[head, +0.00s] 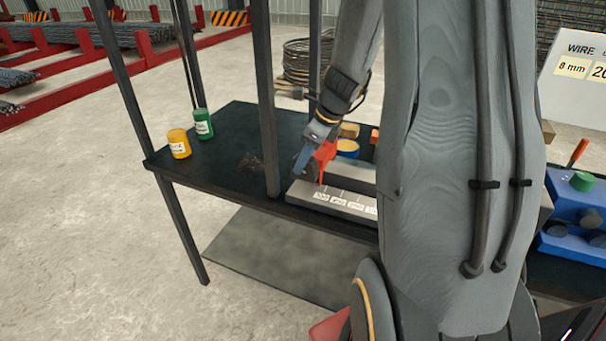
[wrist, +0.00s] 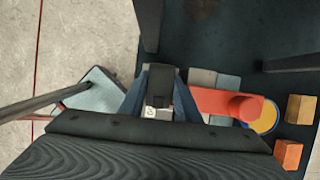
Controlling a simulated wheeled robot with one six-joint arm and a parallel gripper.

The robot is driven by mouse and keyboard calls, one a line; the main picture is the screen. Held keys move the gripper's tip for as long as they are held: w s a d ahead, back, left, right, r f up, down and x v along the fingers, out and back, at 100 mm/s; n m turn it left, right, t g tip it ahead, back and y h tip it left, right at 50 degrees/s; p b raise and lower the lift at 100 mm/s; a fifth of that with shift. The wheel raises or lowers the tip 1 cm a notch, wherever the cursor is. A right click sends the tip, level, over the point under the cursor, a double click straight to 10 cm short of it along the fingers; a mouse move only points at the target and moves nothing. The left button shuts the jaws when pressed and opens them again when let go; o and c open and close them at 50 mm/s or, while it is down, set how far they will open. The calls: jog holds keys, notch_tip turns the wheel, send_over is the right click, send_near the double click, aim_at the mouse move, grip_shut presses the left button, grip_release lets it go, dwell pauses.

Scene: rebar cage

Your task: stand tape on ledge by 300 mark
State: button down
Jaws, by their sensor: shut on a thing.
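The ledge (head: 352,206) is a grey block with a row of white number labels, too small to read surely. The tape is over or beside the ledge's left end. I cannot tell whether it touches it.
A yellow-and-blue round tub (head: 347,147) and wooden blocks (head: 349,130) are behind the ledge. Yellow (head: 179,143) and green (head: 203,123) containers stand on the dark bench (head: 225,165) at left. A dark post (head: 268,100) rises close left of my gripper.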

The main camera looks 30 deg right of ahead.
aim_at(305, 174)
jog(key=shift+d+f, duration=0.1)
jog(key=shift+f, duration=2.25)
jog(key=c, duration=1.6)
grip_release()
jog(key=shift+f, duration=0.15)
